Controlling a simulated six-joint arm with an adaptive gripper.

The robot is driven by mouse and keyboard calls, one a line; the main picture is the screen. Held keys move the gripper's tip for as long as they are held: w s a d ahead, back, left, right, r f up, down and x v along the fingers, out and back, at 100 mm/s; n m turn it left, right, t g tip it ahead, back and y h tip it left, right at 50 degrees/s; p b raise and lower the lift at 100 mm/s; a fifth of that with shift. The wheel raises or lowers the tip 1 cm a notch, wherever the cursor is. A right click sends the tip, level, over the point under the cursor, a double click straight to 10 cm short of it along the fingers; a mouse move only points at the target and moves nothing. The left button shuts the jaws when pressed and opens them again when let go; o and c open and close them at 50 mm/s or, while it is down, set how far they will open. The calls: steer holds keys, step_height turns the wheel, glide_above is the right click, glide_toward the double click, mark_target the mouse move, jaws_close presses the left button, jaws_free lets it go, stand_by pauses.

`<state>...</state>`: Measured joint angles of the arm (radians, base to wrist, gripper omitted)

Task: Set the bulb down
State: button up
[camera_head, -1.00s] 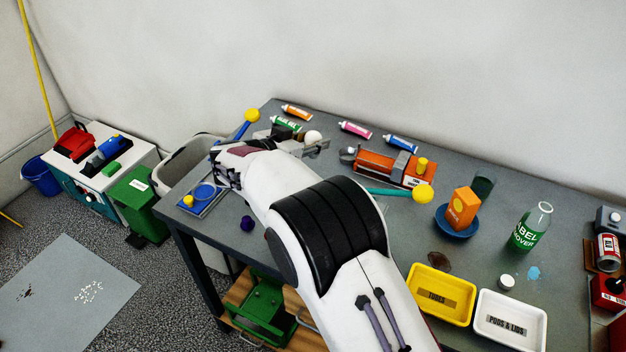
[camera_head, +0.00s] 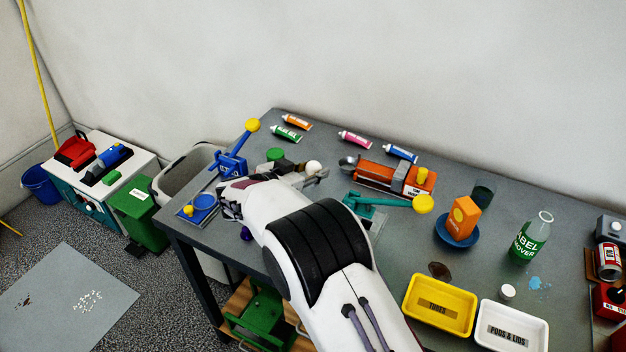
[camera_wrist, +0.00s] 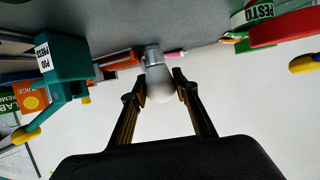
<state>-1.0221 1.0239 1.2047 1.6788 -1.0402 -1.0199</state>
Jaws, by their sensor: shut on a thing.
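The bulb (camera_head: 314,167) has a white globe and a grey metal base. In the wrist view the bulb (camera_wrist: 160,84) sits between the two fingers, its base toward the grey table. My gripper (camera_head: 319,174) is shut on the globe, over the back middle of the table (camera_head: 330,142). In the wrist view my gripper (camera_wrist: 160,90) has a finger on each side of the globe. I cannot tell whether the base touches the table.
An orange device (camera_head: 385,174) lies right of the bulb. A teal press (camera_head: 366,203) is in front of it. A blue press (camera_head: 232,165) and a green-topped item (camera_head: 275,154) stand left. Several tubes (camera_head: 355,139) lie behind. A yellow tray (camera_head: 440,305) is at front right.

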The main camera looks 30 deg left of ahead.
steer(key=shift+f, duration=1.7)
steer(key=shift+f, duration=0.15)
steer(key=o, duration=0.9)
steer(key=shift+s+r, duration=0.15)
steer(key=shift+r, duration=0.05)
steer(key=v, duration=1.1)
steer(key=shift+s+r, duration=0.1)
steer(key=shift+s, duration=0.2)
